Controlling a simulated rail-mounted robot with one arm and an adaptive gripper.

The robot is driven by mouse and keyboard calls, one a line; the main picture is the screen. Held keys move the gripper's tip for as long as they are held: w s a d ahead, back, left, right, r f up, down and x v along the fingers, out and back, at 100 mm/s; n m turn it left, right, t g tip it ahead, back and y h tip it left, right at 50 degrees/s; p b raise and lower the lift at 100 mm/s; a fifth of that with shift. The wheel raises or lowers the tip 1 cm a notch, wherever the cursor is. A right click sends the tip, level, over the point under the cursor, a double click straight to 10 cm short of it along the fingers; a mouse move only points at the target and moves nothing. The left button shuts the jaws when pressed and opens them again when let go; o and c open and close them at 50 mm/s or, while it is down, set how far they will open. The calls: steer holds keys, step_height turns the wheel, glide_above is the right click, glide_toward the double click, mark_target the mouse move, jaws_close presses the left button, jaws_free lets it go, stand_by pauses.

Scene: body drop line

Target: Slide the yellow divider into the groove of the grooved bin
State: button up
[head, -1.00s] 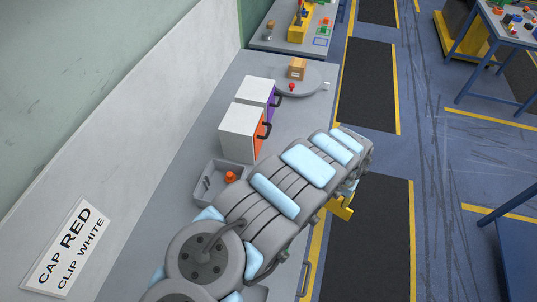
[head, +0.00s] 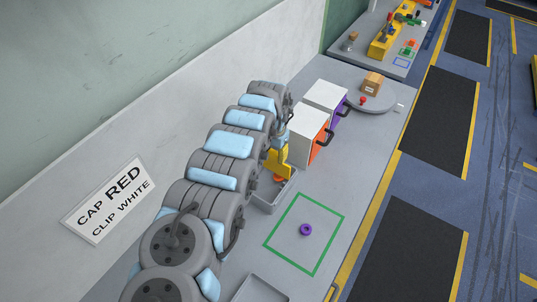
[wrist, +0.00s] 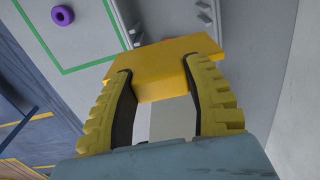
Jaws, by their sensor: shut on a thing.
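My gripper (wrist: 165,95) is shut on the yellow divider (wrist: 165,63), a flat yellow plate between its yellow fingers. In the head view the divider (head: 276,170) hangs below my gripper (head: 282,148), over or beside the grey grooved bin (head: 264,206). The bin is partly hidden by the divider and my arm. In the wrist view the ribbed groove parts (wrist: 201,13) show beyond the divider, which hides much of the bin. The divider looks apart from the groove, but its exact height cannot be told.
An orange part (head: 280,180) lies in the bin. White cabinets with orange (head: 305,125) and purple (head: 324,100) fronts stand just behind. A purple ring (head: 306,230) lies in a green outline (head: 275,249) to the right. Another grey tray (head: 240,297) is in front.

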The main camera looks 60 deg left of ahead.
mark_target(268, 158)
steer(key=shift+s+a, duration=0.7)
steer(key=shift+s, duration=0.1)
steer(key=shift+r, duration=0.1)
steer(key=shift+s+d+r+p, duration=0.1)
steer(key=shift+d+p, duration=0.05)
steer(key=shift+p, duration=0.4)
steer(key=shift+f+b, duration=1.35)
steer(key=shift+f, duration=0.85)
step_height(268, 158, down, 9)
steer(key=b, duration=0.6)
steer(key=shift+r, duration=0.15)
stand_by(0.7)
steer(key=o, duration=1.3)
steer(key=shift+r, duration=0.1)
